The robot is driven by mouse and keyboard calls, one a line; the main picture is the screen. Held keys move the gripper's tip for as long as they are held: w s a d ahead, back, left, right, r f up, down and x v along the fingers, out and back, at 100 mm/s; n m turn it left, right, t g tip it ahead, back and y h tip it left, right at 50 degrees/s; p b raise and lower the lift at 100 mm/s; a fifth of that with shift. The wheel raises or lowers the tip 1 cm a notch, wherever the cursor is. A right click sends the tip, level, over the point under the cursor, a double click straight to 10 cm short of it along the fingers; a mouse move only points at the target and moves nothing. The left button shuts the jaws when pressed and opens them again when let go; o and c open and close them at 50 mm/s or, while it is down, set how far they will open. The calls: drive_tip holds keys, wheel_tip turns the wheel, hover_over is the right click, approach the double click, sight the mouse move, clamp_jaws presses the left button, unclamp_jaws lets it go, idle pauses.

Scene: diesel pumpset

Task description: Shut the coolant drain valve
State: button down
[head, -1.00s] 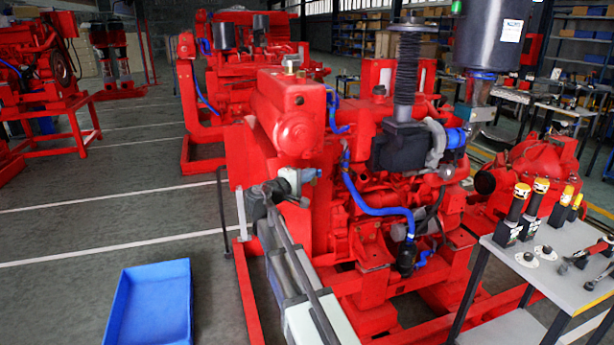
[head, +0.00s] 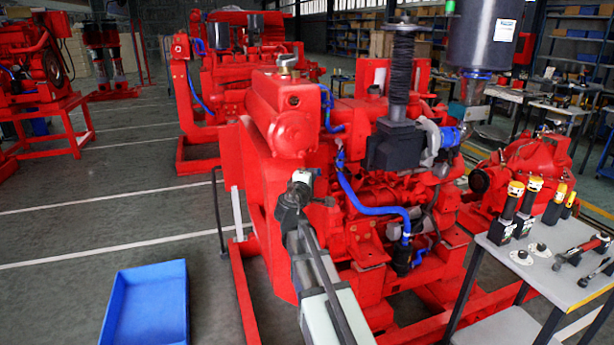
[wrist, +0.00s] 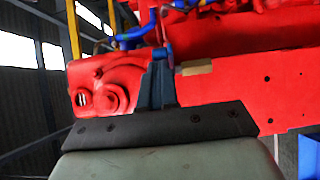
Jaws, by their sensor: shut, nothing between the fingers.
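My gripper (head: 301,178) is in front of the left end of the red engine, below the red header tank (head: 296,132). In the wrist view its blue-grey fingers (wrist: 157,82) are together with nothing visible between them. They point toward a red surface, and I cannot tell whether they touch it. A small tan piece (wrist: 197,68) shows just right of the fingers; I cannot tell whether it belongs to the coolant drain valve. I cannot pick out the valve for certain in either view; my arm covers part of the engine's lower left side.
A blue bin (head: 146,305) is on the floor at the front left. Blue hoses (head: 375,210) run along the engine. A grey table (head: 560,262) with tools stands at the right. A metal cap (head: 288,62) tops the tank.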

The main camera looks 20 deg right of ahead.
drive_tip(key=d, duration=0.2)
drive_tip(key=w+d+n+y, duration=0.1)
drive_tip(key=d, duration=0.1)
drive_tip(key=d+t+y, duration=0.1)
drive_tip(key=shift+w+d+n, duration=0.2)
drive_tip(key=shift+d+n, duration=0.1)
drive_tip(key=shift+d, duration=0.1)
idle(0.4)
drive_tip(key=s, duration=1.3)
drive_tip(key=shift+d, duration=0.3)
